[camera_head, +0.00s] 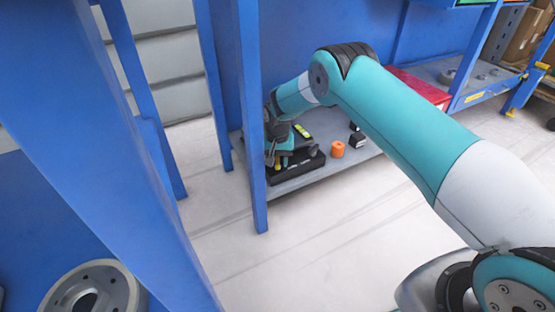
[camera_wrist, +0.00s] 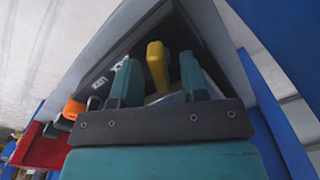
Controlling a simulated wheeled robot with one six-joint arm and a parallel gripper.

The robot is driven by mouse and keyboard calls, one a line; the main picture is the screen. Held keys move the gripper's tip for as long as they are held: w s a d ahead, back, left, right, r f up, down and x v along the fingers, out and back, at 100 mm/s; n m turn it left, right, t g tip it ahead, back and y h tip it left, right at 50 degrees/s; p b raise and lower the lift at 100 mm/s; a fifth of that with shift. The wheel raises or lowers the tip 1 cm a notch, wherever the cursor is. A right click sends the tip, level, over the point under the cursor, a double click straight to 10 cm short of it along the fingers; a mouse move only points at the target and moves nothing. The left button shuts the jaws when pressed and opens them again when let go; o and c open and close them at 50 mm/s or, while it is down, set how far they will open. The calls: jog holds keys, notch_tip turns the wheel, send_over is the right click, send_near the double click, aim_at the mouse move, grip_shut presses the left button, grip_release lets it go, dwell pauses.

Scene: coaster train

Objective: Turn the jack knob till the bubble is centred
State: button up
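The yellow jack knob (camera_wrist: 157,62) shows in the wrist view between the two teal fingers of my gripper (camera_wrist: 157,60), with a gap visible on each side. My gripper is open around the knob. In the head view the gripper (camera_head: 277,156) reaches down to a black tray (camera_head: 299,171) on the low shelf. A yellow-green level vial (camera_head: 302,131) lies beside the wrist in the head view. It is too small there to tell where its bubble is, and the wrist view does not show it clearly.
An orange cylinder (camera_head: 337,149) and a small black-and-white block (camera_head: 357,140) stand on the grey shelf (camera_head: 300,183) right of the tray. A blue upright post (camera_head: 252,120) stands close left of my wrist. A red box (camera_head: 420,87) lies farther right.

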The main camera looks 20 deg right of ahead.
aim_at(278, 160)
notch_tip(278, 160, up, 17)
jog(key=p, duration=0.7)
jog(key=shift+r, duration=0.2)
